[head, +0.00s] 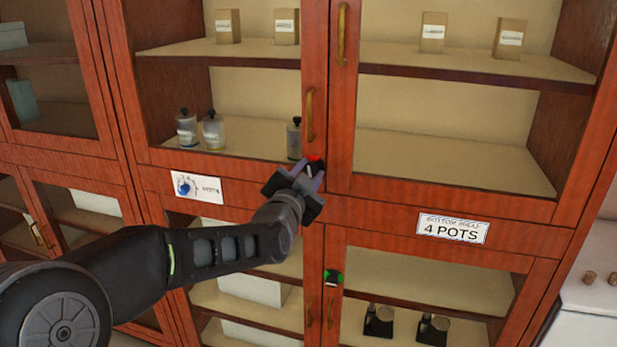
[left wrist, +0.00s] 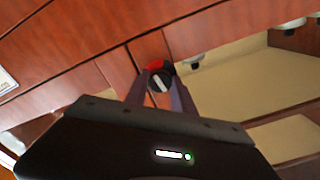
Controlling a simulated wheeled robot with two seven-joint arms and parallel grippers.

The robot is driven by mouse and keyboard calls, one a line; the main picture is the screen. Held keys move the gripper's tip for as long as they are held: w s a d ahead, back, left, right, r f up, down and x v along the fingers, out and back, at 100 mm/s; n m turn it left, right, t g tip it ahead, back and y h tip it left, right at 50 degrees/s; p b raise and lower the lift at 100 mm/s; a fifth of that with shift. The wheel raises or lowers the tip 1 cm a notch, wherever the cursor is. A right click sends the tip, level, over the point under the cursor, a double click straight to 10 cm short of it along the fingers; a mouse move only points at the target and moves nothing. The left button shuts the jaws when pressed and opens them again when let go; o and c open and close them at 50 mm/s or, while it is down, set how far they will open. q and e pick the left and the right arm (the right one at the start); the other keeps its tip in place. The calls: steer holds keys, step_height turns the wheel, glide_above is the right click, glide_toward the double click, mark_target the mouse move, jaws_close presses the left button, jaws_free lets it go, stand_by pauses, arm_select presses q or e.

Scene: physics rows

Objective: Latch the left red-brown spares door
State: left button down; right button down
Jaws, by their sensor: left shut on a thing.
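The left red-brown glazed door (head: 230,167) of the upper cupboard appears closed, flush beside the right door (head: 450,197). A black turn-knob latch (head: 315,168) with a red mark and a pale bar sits at its lower right corner. My left gripper (head: 312,174) is shut on this knob. In the left wrist view the knob (left wrist: 159,82) lies between the two fingers, its pale bar slanted and red showing above it. The fingers hide part of the knob in the head view. My right gripper is not in view.
A lower knob with a green mark (head: 333,277) sits on the doors below. A brass handle (head: 309,115) stands above my gripper. Bottles (head: 213,130) and small boxes (head: 433,32) are on shelves inside. A "4 POTS" label (head: 453,228) is at right.

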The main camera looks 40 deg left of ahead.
arm_select(q)
steer(key=shift+m, duration=1.1)
steer(key=c, duration=1.1)
jaws_free()
steer(key=b+v, duration=0.1)
steer(key=v, duration=0.6)
steer(key=shift+s+d, duration=0.15)
steer(key=shift+s, duration=0.25)
